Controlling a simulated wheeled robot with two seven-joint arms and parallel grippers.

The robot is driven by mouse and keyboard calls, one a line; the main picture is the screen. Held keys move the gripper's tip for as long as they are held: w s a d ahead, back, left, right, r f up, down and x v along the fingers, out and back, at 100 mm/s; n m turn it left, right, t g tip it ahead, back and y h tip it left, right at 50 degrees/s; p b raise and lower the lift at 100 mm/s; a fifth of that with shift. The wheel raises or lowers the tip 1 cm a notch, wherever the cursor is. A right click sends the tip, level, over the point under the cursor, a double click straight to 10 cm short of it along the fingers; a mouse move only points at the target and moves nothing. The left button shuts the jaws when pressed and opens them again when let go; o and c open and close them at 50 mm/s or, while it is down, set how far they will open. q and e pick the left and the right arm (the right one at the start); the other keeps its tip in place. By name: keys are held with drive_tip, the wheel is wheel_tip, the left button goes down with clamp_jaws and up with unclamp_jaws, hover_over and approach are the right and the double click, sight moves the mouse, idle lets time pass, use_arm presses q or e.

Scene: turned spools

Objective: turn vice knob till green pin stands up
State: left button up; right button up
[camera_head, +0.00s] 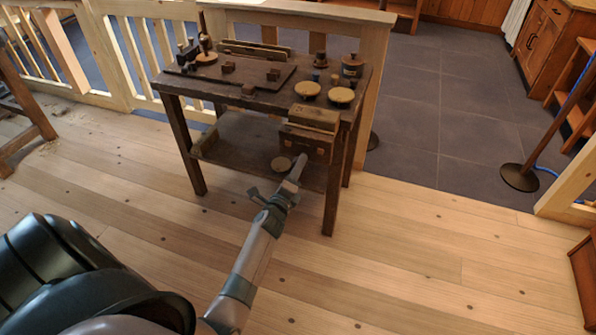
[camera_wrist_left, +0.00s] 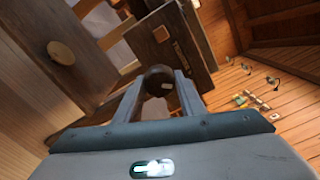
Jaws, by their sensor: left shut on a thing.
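The wooden vice (camera_head: 308,127) sits at the front right edge of a dark workbench. My left gripper (camera_head: 299,165) reaches up to the vice's front from below. In the left wrist view its two fingers (camera_wrist_left: 157,88) are shut on a dark round knob (camera_wrist_left: 158,77), one finger on each side. The knob has a small pale mark on its face. In the head view the gripper hides the knob. I cannot make out a green pin standing up or lying down in either view. My right gripper is not in view.
The workbench top (camera_head: 215,90) carries small wooden blocks, turned pieces and round discs (camera_head: 341,96). The plank floor in front is clear.

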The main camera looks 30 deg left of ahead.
use_arm(q)
drive_tip(key=shift+s+d+f+m, duration=0.2)
drive_tip(key=shift+f+m, duration=0.25)
drive_tip(key=shift+m, duration=0.15)
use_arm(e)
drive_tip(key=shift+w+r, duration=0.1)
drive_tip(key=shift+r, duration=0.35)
use_arm(q)
drive_tip(key=o, duration=0.8)
drive_tip(key=shift+o, duration=1.2)
drive_tip(key=shift+r, duration=0.1)
drive_tip(key=shift+w+a+r, duration=0.1)
drive_tip(key=shift+r, duration=0.05)
